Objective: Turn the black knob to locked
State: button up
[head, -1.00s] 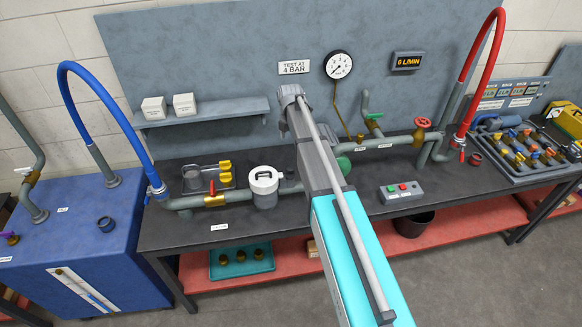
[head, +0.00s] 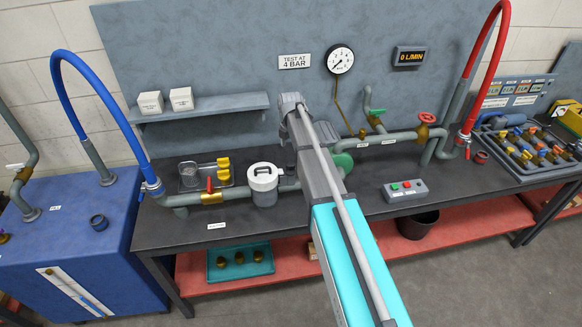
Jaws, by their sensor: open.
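My arm reaches from the bottom of the head view up over the bench, and its grey wrist (head: 291,104) is above the bench's back part. My gripper is not visible; the wrist and arm links hide whatever lies beyond them. I cannot make out a knob that is clearly black. A white canister (head: 264,190) with a dark handle on its lid stands on the bench left of my arm. I cannot tell whether that handle is the knob, and I see no readable locked mark.
A red-handled valve (head: 211,195) sits left of the canister. A button box (head: 405,190) lies right of my arm. A gauge (head: 339,60) and a flow display (head: 410,56) are on the back panel. A fittings tray (head: 540,176) stands at the right.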

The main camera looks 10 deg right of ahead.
aim_at(291, 163)
jog(key=shift+f+b, duration=3.4)
jog(key=shift+f, duration=0.3)
jog(key=c, duration=1.1)
